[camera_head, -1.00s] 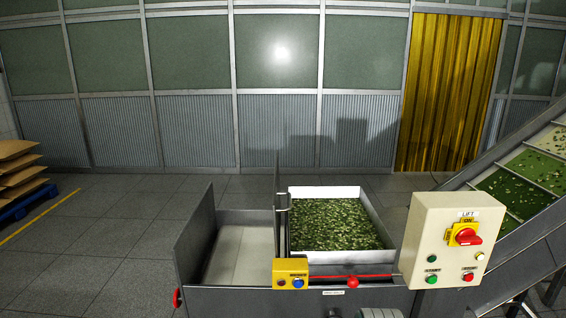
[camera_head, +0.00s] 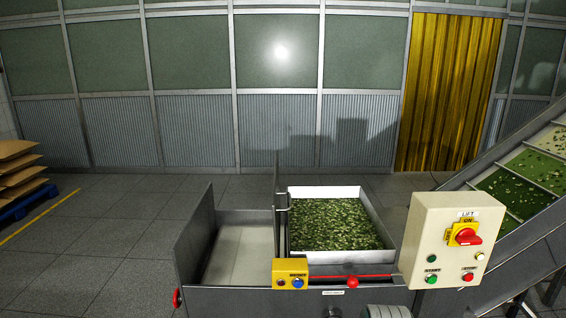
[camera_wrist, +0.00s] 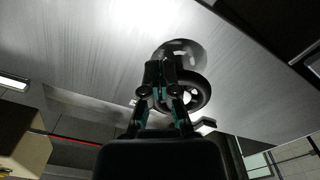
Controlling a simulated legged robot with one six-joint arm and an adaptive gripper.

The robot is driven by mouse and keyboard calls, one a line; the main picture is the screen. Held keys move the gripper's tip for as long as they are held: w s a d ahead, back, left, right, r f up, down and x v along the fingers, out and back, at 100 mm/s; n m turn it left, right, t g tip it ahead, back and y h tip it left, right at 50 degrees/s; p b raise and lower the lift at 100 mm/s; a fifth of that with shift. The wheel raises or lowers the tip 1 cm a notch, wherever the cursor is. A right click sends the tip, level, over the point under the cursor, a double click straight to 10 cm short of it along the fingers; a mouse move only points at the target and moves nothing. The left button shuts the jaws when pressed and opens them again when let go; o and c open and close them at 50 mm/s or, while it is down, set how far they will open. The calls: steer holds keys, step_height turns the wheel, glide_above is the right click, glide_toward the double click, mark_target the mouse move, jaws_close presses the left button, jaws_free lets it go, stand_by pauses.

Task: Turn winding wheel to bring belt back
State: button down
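A dark round winding wheel (camera_wrist: 196,92) with a pale hub shows in the wrist view, beside a brushed metal panel (camera_wrist: 90,50). My gripper (camera_wrist: 162,70) overlaps the wheel's left rim in that view. Its two fingers stand close together, with a narrow dark gap at the tips. I cannot tell whether the rim or a handle lies between them. In the head view, the belt machine holds a white-edged bed (camera_head: 378,216) of green leafy bits. A bare pale surface (camera_head: 240,252) lies to its left. The wheel cannot be made out in the head view.
A lift control box (camera_head: 450,250) with a red switch stands at the right, before a sloping conveyor (camera_head: 530,180). A small yellow button box (camera_head: 290,274) and a red bar (camera_head: 335,276) sit on the machine's near edge. Open floor lies left.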

steer(key=shift+d, duration=0.1)
steer(key=s, duration=0.6)
steer(key=shift+d+f, duration=0.15)
steer(key=shift+d, duration=0.05)
stand_by(0.3)
steer(key=w+a+f, duration=0.2)
steer(key=w+a, duration=0.2)
steer(key=w, duration=0.2)
stand_by(0.5)
steer(key=shift+r, duration=0.25)
stand_by(0.7)
